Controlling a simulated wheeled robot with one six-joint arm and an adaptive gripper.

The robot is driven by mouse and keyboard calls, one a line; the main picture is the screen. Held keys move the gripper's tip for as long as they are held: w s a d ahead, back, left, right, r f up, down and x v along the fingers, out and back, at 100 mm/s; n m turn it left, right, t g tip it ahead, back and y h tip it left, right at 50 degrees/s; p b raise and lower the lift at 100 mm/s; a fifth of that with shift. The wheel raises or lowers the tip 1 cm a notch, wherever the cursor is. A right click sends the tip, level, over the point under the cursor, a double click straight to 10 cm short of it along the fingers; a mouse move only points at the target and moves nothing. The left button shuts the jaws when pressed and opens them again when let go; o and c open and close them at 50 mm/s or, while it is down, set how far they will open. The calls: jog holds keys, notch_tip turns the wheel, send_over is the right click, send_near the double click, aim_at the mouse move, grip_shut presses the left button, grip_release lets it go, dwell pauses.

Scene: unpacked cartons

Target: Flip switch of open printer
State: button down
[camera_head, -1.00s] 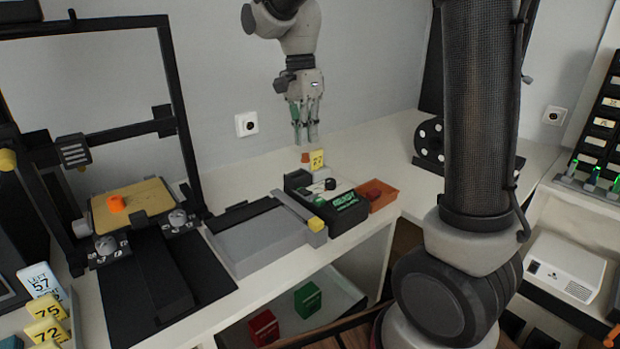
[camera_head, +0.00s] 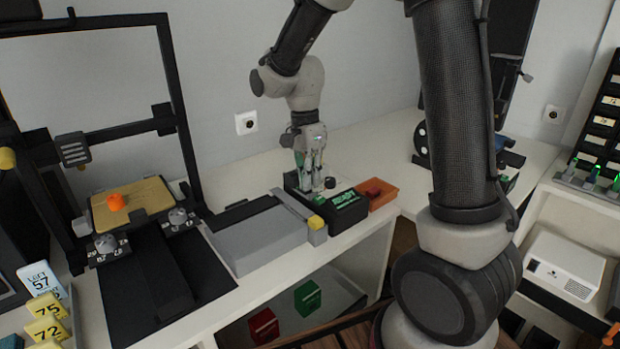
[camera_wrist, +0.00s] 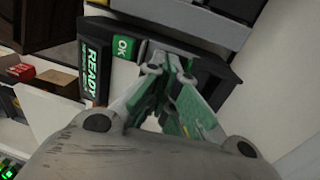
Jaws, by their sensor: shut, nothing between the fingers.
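A black control box (camera_head: 332,223) with a lit green display sits on the counter beside a long grey block. In the wrist view its display (camera_wrist: 93,72) reads READY, with a green OK label (camera_wrist: 124,47) beside it. My gripper (camera_head: 313,184) points down, shut and empty, over the top of this box. In the wrist view its fingertips (camera_wrist: 174,66) are just beyond the OK label, and I cannot tell whether they touch the box. The fingers hide part of the box top; no switch shows clearly. An open-frame printer (camera_head: 168,75) stands at left with an orange piece (camera_head: 116,202) on its bed.
An orange tray (camera_head: 385,198) with a red item adjoins the box's right side. Two round dials (camera_head: 178,217) (camera_head: 106,243) stand before the printer bed. Green and red boxes lie on the shelf below. A white projector-like device (camera_head: 565,264) is at right.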

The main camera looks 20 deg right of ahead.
jog(key=shift+s+f, duration=0.2)
jog(key=shift+f, duration=0.15)
jog(key=shift+w, duration=0.2)
jog(key=shift+w+a+r, duration=0.1)
jog(key=shift+w+a, duration=0.1)
jog(key=shift+w, duration=0.4)
jog(key=shift+r, duration=0.1)
